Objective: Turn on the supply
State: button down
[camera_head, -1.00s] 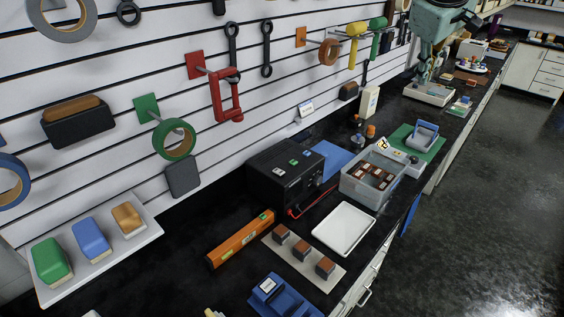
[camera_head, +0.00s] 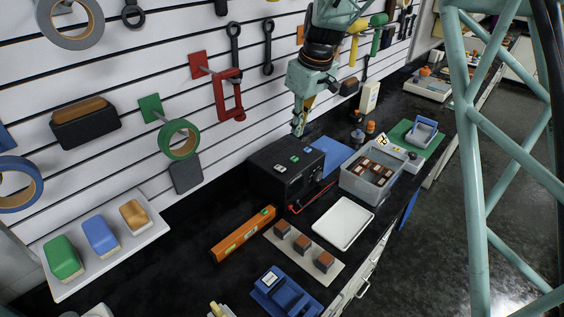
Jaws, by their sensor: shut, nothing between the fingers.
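The supply appears to be the black box (camera_head: 269,185) standing on the dark bench near the middle of the view. My gripper (camera_head: 298,132) is shut and empty. It points down just above the box's back top edge, near the green buttons. I cannot tell whether it touches the box.
A grey bin (camera_head: 366,187) with brown blocks stands right of the box, and a white tray (camera_head: 343,222) lies in front. An orange level (camera_head: 245,234) lies to the left. The slatted wall behind holds a red clamp (camera_head: 229,95) and green tape (camera_head: 179,143).

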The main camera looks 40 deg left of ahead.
jog(key=shift+s+a+f+g, duration=0.15)
jog(key=shift+s+a+f, duration=0.25)
jog(key=shift+s+a, duration=0.2)
jog(key=shift+s+a+f+g, duration=0.15)
jog(key=shift+s+a+f, duration=0.25)
jog(key=shift+s, duration=0.25)
jog(key=p, duration=0.2)
send_over(282, 169)
jog(key=f, duration=1.1)
jog(key=shift+d, duration=0.3)
jog(key=shift+d+f, duration=0.15)
jog(key=shift+f, duration=1.15)
jog(key=shift+f+b, duration=0.2)
jog(key=shift+b, duration=0.25)
